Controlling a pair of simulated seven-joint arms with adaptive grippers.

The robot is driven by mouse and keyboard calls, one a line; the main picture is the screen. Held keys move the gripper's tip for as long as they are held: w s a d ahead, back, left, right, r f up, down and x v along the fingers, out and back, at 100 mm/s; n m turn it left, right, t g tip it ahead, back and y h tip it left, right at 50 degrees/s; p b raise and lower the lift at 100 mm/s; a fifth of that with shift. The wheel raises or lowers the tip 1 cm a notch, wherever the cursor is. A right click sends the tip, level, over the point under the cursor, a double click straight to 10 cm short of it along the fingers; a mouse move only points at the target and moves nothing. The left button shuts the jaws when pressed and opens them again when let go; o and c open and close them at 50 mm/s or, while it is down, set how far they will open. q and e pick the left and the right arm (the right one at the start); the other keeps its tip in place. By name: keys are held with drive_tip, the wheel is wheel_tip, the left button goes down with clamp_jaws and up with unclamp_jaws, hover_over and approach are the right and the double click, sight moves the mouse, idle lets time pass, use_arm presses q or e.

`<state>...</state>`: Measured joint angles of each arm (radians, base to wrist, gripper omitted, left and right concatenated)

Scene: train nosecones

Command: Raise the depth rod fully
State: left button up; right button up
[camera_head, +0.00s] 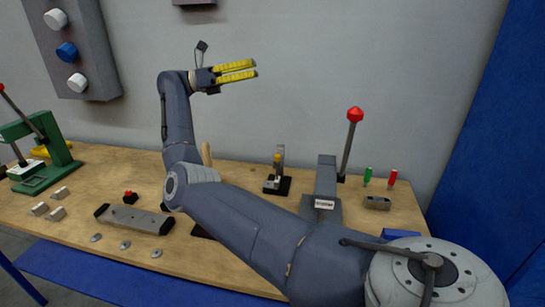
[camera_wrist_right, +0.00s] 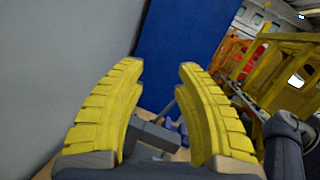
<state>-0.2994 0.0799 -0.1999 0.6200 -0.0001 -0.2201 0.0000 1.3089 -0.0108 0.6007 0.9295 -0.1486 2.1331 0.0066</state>
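No part is plainly recognizable as the depth rod. A small upright device (camera_head: 278,172) with an orange-yellow top stands on a black base at the middle back of the bench; it may carry the rod, but it is too small to tell. My right gripper (camera_head: 254,69) has yellow ribbed fingers and is raised well above the bench in front of the grey wall, far from that device. In the right wrist view the fingers (camera_wrist_right: 161,65) are apart with nothing between them. My left gripper is not in view.
On the wooden bench (camera_head: 85,205) stand a green press (camera_head: 55,155), a grey bar (camera_head: 135,218), a grey block (camera_head: 326,180), a red-knobbed lever (camera_head: 355,115), and green (camera_head: 367,175) and red (camera_head: 392,178) handles. My right arm hides the bench's middle front. A blue panel (camera_head: 495,130) stands right.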

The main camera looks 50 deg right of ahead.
drive_tip(key=s+d+f+t+y, duration=0.3)
drive_tip(key=d, duration=0.3)
drive_tip(key=n+t+y, duration=0.3)
drive_tip(key=t+y, duration=0.8)
drive_tip(key=t, duration=0.1)
hover_over(277, 155)
wheel_tip(277, 155, down, 13)
wheel_tip(277, 155, down, 17)
drive_tip(key=shift+s+f, duration=0.1)
drive_tip(key=shift+c, duration=0.2)
clamp_jaws()
